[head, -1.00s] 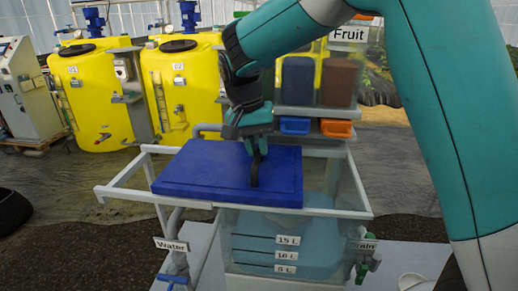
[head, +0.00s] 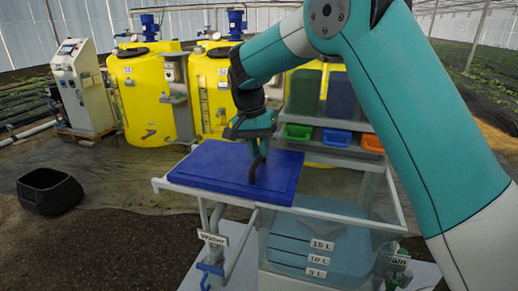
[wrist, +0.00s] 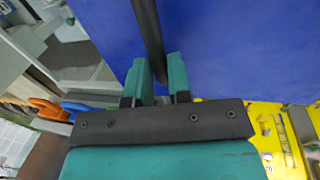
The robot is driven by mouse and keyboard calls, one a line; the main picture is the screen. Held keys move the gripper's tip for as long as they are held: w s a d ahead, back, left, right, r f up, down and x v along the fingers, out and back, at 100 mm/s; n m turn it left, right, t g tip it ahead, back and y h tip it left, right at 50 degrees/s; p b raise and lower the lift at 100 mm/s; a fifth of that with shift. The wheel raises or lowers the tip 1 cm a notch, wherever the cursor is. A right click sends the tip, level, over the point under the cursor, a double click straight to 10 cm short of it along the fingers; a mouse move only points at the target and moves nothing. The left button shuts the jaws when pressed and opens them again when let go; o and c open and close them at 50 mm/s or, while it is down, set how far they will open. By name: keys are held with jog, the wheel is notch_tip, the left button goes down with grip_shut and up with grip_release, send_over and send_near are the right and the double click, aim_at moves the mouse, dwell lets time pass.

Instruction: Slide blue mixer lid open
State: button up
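The blue mixer lid (head: 215,172) lies flat on the pale rail frame (head: 160,184). It sits toward the left end of the rails, and the right part of the clear mixer tank (head: 320,250) is uncovered. A dark bar handle (head: 254,170) stands at the lid's right part. My gripper (head: 258,142) reaches down onto it from above. In the wrist view, my gripper (wrist: 160,75) has its teal fingers closed on either side of the dark handle (wrist: 148,35), with the blue lid (wrist: 235,45) behind.
Yellow tanks (head: 140,95) and a shelf with green, blue and orange bins (head: 333,138) stand behind. A water valve (head: 210,270) hangs below the rails at left, a drain valve (head: 395,262) at right. A black tub (head: 50,190) lies on open floor at left.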

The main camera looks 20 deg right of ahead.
aim_at(248, 166)
jog(key=o, duration=0.3)
jog(key=shift+o, duration=0.2)
jog(key=shift+r, duration=0.15)
notch_tip(248, 166, up, 17)
jog(key=w+a+p, duration=0.2)
jog(key=p, duration=0.8)
jog(key=shift+a, duration=0.25)
jog(key=s+a+f+n+y+b, duration=0.2)
jog(key=s+f+n+b, duration=0.3)
jog(key=s, duration=0.6)
jog(key=s+a+f+n+t+y+b, duration=0.1)
jog(key=s+f+n+b, duration=0.4)
jog(key=s, duration=0.6)
jog(key=s+a+f+n+y+b, duration=0.2)
jog(key=s+a+f+n+b, duration=0.2)
jog(key=s+f+b, duration=0.3)
jog(key=s+f+n, duration=0.1)
jog(key=s+f, duration=0.1)
jog(key=s, duration=0.3)
jog(key=shift+a+f+y+b, duration=0.3)
jog(key=shift+f+y+b, duration=0.05)
jog(key=shift+y+b, duration=0.05)
